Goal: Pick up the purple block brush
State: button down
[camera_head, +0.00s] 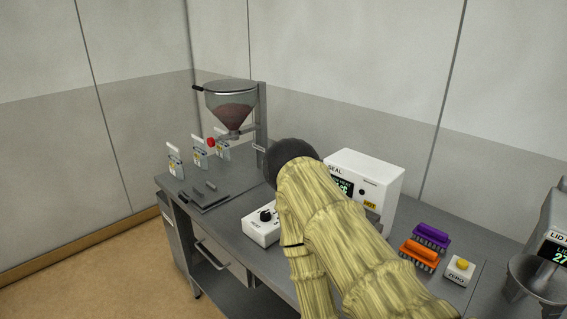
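The purple block brush (431,236) lies on the grey bench at the right, bristles facing down. An orange block brush (420,254) lies just in front of it, close beside it. My arm, in a yellowish ribbed cover, reaches up from the bottom of the view and bends over the middle of the bench, left of both brushes. My gripper cannot be made out; the arm itself hides that part of the view.
A white box with a display (376,171) stands behind my arm. A yellow-button box (460,270) sits right of the brushes, with a metal funnel-like vessel (527,284) beyond it. A white knob box (258,229) and a hopper (231,107) stand left. Bare bench lies behind the purple brush.

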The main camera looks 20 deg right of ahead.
aim_at(436, 239)
jog(key=k, duration=1)
jog(key=u, duration=0.95)
jog(key=i, duration=0.9)
jog(key=z, duration=2.2)
